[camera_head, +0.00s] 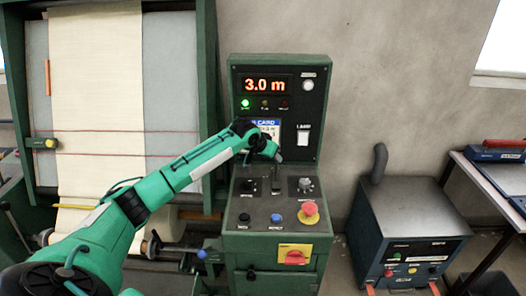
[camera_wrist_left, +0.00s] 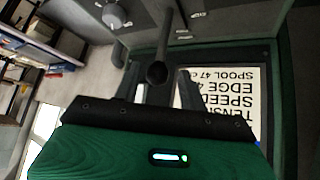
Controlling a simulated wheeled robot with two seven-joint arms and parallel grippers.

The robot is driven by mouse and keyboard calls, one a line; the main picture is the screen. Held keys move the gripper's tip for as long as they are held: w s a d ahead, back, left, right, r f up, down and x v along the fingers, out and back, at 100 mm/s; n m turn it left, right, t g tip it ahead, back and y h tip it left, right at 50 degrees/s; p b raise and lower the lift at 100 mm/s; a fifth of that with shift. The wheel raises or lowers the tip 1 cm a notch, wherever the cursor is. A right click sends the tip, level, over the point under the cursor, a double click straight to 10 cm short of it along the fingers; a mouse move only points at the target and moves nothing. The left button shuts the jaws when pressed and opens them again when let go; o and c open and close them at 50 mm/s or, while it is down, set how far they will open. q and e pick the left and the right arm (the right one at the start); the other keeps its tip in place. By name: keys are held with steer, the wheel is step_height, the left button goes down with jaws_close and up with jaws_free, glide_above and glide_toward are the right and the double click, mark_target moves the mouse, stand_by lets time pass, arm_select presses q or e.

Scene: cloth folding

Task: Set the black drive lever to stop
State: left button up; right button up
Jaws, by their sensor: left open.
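The black drive lever (camera_head: 276,183) stands up from the sloped top of the green control console. In the left wrist view the lever (camera_wrist_left: 158,60) is a dark rod with a round end. My left gripper (camera_head: 278,158) is just above the lever in the head view. In the left wrist view my left gripper (camera_wrist_left: 160,82) is open, with one finger on each side of the lever's round end. I cannot tell whether a finger touches it. Labels beside the lever are too small to read. My right gripper is out of view.
The console holds a grey knob (camera_head: 305,184), a red mushroom button (camera_head: 310,209), a blue button (camera_head: 276,218) and a red switch on yellow (camera_head: 294,256). The display (camera_head: 265,85) reads 3.0 m above a lit green lamp (camera_head: 245,103). Cream cloth (camera_head: 97,100) hangs at left.

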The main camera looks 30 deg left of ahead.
arm_select(q)
steer(key=b+v, duration=0.1)
steer(key=v, duration=0.6)
steer(key=shift+s+r+b, duration=0.15)
steer(key=shift+r+b, duration=0.15)
steer(key=shift+b, duration=0.05)
steer(key=shift+d+f, duration=0.1)
steer(key=shift+f, duration=0.05)
